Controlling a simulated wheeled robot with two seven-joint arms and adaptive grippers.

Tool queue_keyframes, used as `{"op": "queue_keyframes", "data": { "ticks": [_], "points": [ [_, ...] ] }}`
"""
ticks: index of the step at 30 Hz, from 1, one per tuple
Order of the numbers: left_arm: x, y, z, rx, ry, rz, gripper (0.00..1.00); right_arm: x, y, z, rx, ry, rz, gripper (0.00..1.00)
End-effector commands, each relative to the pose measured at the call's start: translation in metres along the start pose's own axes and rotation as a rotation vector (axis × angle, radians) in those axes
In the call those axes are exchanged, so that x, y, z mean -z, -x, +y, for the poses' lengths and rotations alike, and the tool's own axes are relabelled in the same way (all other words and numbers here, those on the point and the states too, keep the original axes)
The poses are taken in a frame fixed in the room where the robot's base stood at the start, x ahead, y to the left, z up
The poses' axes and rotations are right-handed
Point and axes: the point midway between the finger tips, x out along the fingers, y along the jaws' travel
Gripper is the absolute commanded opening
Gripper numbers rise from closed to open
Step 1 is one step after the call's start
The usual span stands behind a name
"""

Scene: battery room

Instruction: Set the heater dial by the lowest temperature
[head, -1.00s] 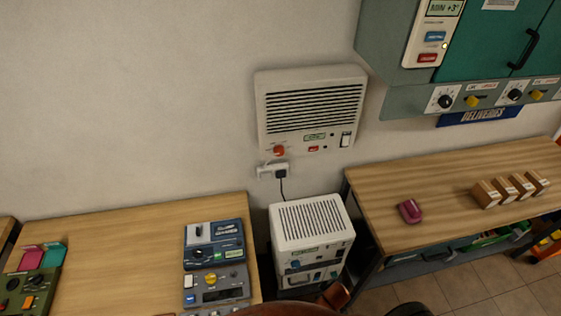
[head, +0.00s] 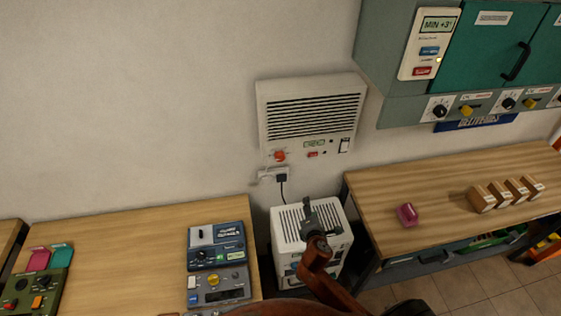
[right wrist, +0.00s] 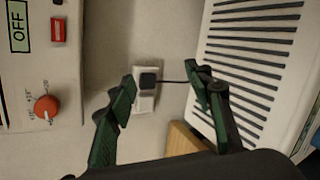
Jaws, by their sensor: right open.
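The white heater (head: 312,108) hangs on the wall, with a slatted grille. Its round orange-red dial (head: 280,155) is at its lower left and also shows in the right wrist view (right wrist: 47,107), ringed by small temperature marks I cannot read surely. The heater's small display (right wrist: 18,27) reads OFF. A display (head: 438,24) on the green cabinet reads MIN +3. My right gripper (head: 310,212) is over the white box, below the heater; in the right wrist view its green fingers (right wrist: 161,92) are open and empty, apart from the dial. My left gripper is not in view.
A wall socket with a plug (head: 280,176) is below the heater. A white slatted box (head: 325,262) stands between two wooden tables. The right table (head: 440,185) holds a pink object (head: 407,214) and several small cartons. The left table (head: 130,240) holds several instruments.

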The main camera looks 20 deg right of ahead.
Motion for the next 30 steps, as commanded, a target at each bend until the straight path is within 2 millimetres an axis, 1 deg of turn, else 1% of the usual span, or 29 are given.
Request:
{"op": "queue_keyframes", "data": {
  "ticks": [1, 2, 3, 6, 9, 11, 14, 24, 30],
  "points": [
    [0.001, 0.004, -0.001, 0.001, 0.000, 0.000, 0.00, 0.000, -0.002, 0.042, -0.097, 0.166, -0.023, 0.47],
    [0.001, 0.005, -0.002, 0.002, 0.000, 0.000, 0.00, 0.002, -0.001, 0.064, -0.150, 0.267, -0.041, 0.47],
    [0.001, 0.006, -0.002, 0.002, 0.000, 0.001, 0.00, 0.005, 0.001, 0.091, -0.217, 0.401, -0.069, 0.47],
    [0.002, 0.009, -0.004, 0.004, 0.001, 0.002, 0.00, 0.014, 0.009, 0.141, -0.343, 0.665, -0.141, 0.47],
    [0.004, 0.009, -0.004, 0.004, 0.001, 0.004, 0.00, 0.021, 0.015, 0.168, -0.411, 0.822, -0.194, 0.47],
    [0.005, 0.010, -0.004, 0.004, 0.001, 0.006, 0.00, 0.023, 0.016, 0.176, -0.431, 0.872, -0.211, 0.47],
    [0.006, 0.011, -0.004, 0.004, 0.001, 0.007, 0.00, 0.025, 0.011, 0.184, -0.444, 0.900, -0.222, 0.47],
    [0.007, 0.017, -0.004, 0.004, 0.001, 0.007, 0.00, 0.024, -0.035, 0.207, -0.440, 0.896, -0.221, 0.47],
    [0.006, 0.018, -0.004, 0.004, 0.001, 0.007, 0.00, 0.024, -0.049, 0.213, -0.439, 0.894, -0.220, 0.47]
  ]
}}
